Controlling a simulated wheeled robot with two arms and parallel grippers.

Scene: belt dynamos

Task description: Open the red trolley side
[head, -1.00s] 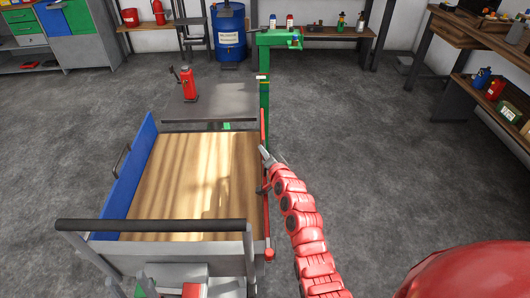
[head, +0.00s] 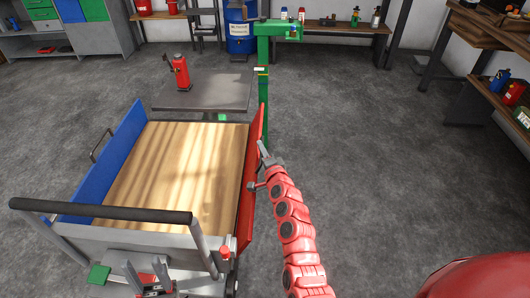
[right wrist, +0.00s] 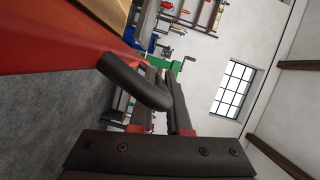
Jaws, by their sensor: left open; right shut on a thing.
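The trolley has a wooden bed (head: 180,175), a blue side (head: 110,160) on the left and a red side (head: 249,190) on the right. The red side leans outward, with its inner face showing as a narrow band. My right gripper (head: 262,168) is at the outer face of the red side, shut on its dark handle. In the right wrist view the handle (right wrist: 135,82) stands out from the red panel, between the fingers (right wrist: 162,90). My left gripper (head: 148,275) is open at the bottom of the head view, below the trolley's push bar (head: 100,210).
A grey table (head: 205,92) with a red jack (head: 181,72) stands just beyond the trolley. A green post (head: 263,90) rises near the red side's far end. Shelves (head: 490,90) are at the right. The floor (head: 370,170) right of my right arm is clear.

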